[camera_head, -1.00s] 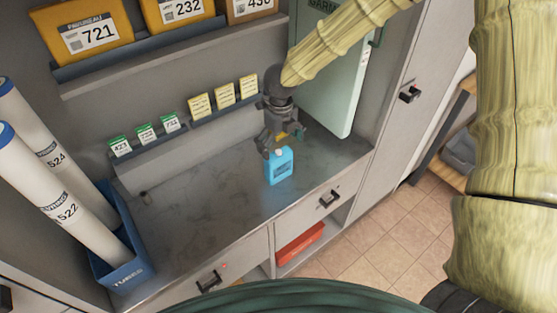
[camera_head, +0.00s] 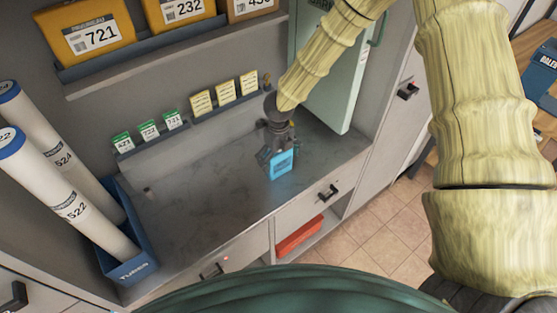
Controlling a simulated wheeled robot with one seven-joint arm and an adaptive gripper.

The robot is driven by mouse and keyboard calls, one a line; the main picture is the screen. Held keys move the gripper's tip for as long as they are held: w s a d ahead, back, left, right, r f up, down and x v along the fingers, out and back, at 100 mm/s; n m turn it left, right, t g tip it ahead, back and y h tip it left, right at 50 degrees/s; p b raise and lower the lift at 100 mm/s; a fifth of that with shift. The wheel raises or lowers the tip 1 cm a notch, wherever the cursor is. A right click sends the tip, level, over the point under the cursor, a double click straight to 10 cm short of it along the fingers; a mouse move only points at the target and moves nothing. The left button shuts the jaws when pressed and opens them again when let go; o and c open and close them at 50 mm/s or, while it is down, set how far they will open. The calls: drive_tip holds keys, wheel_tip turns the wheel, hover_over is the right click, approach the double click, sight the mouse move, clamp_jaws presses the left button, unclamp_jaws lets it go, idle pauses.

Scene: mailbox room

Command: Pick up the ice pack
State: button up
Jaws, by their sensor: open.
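The ice pack (camera_head: 281,165) is a small bright blue block with a dark label. It stands upright on the grey counter (camera_head: 215,215), right of the middle. My gripper (camera_head: 277,152) is directly above and around its top, pointing down, with its jaws open. The upper end of the ice pack is hidden by the gripper. Whether the fingers touch it cannot be told.
A blue bin (camera_head: 139,265) with long white tubes (camera_head: 70,204) stands at the left. A ledge with small green and yellow cards (camera_head: 200,103) runs along the back wall. A pale green door (camera_head: 327,80) stands open at the right. The counter's left middle is clear.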

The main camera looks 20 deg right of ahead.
drive_tip(key=shift+c, duration=0.2)
drive_tip(key=c, duration=1.1)
drive_tip(key=shift+r, duration=0.1)
